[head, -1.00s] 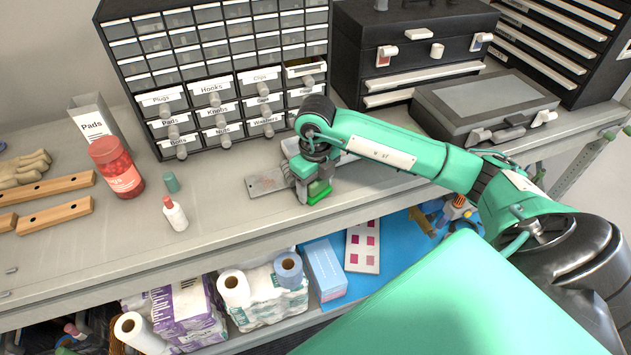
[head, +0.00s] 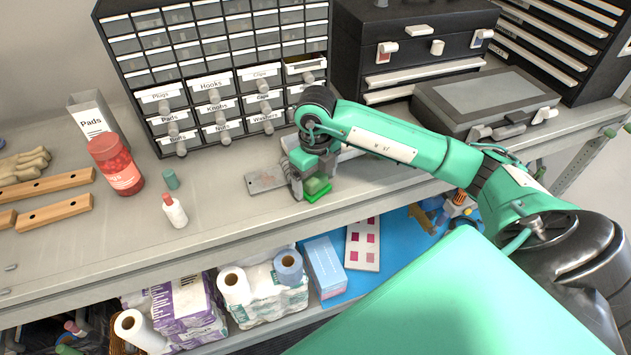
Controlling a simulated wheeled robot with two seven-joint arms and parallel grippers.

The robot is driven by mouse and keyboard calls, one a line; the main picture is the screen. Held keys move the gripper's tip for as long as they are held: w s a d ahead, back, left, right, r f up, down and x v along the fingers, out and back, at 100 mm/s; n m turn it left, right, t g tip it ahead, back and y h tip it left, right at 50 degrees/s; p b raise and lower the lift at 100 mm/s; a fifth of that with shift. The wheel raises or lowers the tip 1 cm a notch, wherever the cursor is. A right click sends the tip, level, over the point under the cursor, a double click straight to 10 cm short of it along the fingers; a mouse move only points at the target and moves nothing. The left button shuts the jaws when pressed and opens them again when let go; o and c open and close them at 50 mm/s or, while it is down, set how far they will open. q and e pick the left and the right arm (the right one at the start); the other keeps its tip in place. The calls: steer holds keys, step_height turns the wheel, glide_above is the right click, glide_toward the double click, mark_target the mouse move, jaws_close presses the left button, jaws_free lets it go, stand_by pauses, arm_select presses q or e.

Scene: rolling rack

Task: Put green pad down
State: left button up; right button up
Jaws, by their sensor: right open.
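The green pad (head: 318,194) lies at the front part of the grey shelf top, right of a flat metal plate (head: 264,180). My right gripper (head: 312,189) is directly over the pad, pointing down, with its jaws open around or just above it. The gripper hides part of the pad, and I cannot tell whether a finger still touches it. My left gripper is not in the view.
The labelled drawer cabinet (head: 215,80) stands behind the gripper. A white bottle (head: 175,212), a red-filled jar (head: 116,168) and wooden bars (head: 54,214) are to the left. A grey case (head: 485,100) sits to the right. The shelf's front edge (head: 200,258) is close.

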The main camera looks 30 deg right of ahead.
mark_target(316, 175)
step_height(316, 175, up, 9)
steer(key=shift+f+b, duration=0.1)
steer(key=shift+b, duration=0.95)
steer(key=shift+r, duration=0.95)
steer(key=shift+f, duration=0.1)
